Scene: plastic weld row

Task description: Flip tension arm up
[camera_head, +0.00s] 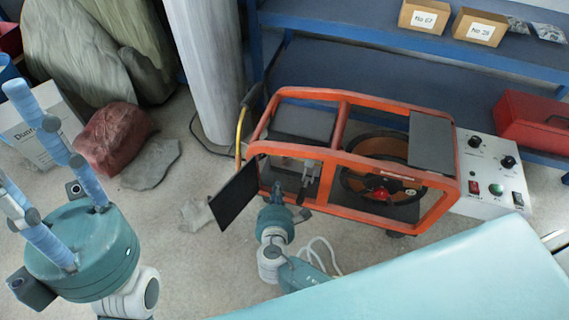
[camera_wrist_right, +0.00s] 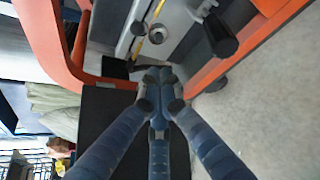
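The orange-framed machine (camera_head: 343,110) stands on the floor right of centre in the head view. A dark, slim lever (camera_head: 306,174) shows inside its near left part, but I cannot tell for sure that it is the tension arm. In the right wrist view a black cylindrical handle (camera_wrist_right: 220,36) and a round metal knob (camera_wrist_right: 139,28) sit on the machine, beyond the fingertips. My right gripper (camera_head: 279,190) is at the machine's near left side. In the wrist view its fingertips (camera_wrist_right: 158,76) meet, with nothing visible between them. My left gripper (camera_head: 36,150) is open and empty, far left.
A dark flat panel (camera_head: 234,195) sticks out at the machine's left, close to my right gripper. A grey control box (camera_head: 490,180) and a red toolbox (camera_head: 535,122) stand on the right. A light blue surface (camera_head: 440,275) fills the lower right. Sacks (camera_head: 75,50) lie at upper left.

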